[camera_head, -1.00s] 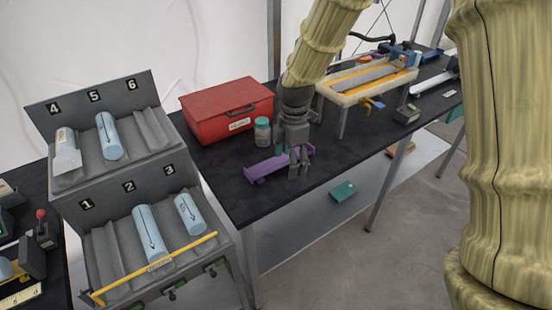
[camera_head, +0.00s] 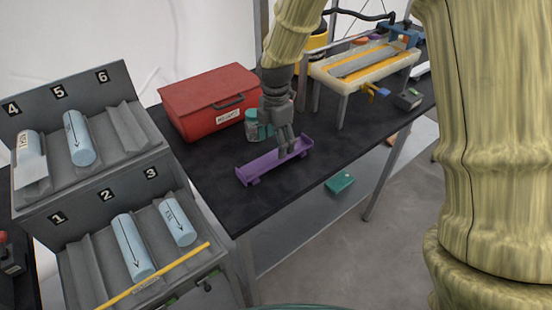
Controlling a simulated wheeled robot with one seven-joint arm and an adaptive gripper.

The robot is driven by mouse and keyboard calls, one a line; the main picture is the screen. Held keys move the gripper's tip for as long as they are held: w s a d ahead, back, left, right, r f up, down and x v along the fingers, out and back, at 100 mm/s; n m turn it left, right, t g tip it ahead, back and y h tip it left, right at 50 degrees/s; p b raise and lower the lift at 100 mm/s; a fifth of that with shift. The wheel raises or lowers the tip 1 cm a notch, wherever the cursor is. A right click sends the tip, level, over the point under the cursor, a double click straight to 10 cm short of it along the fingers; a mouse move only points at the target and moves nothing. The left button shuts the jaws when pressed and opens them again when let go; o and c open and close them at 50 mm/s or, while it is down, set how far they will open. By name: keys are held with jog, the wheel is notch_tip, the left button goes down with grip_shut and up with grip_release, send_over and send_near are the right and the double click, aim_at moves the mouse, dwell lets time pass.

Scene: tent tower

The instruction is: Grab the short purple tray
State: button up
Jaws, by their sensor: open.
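The short purple tray (camera_head: 262,167) lies on the black table, long and low, running from lower left to upper right. My gripper (camera_head: 286,150) points down at the tray's right half, with its fingers overlapping the tray in the picture. The gripper is open. I cannot tell whether the fingers touch the tray or straddle its wall. The gripper hides a small part of the tray's middle right.
A red toolbox (camera_head: 212,100) and a teal-lidded jar (camera_head: 251,126) stand just behind the tray. A cream-framed stand (camera_head: 362,72) is to the right. A grey numbered rack (camera_head: 88,190) with blue cylinders is at left. The black table's front (camera_head: 238,212) is clear.

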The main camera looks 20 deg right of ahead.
aim_at(278, 160)
jog(key=shift+s+d+f, duration=0.1)
jog(key=shift+s+f, duration=0.1)
jog(key=shift+f+p, duration=0.3)
jog(key=shift+f, duration=0.05)
jog(key=shift+w+d+f+p, duration=0.15)
jog(key=shift+f+p, duration=0.35)
jog(key=shift+f, duration=1.6)
jog(key=c, duration=1.2)
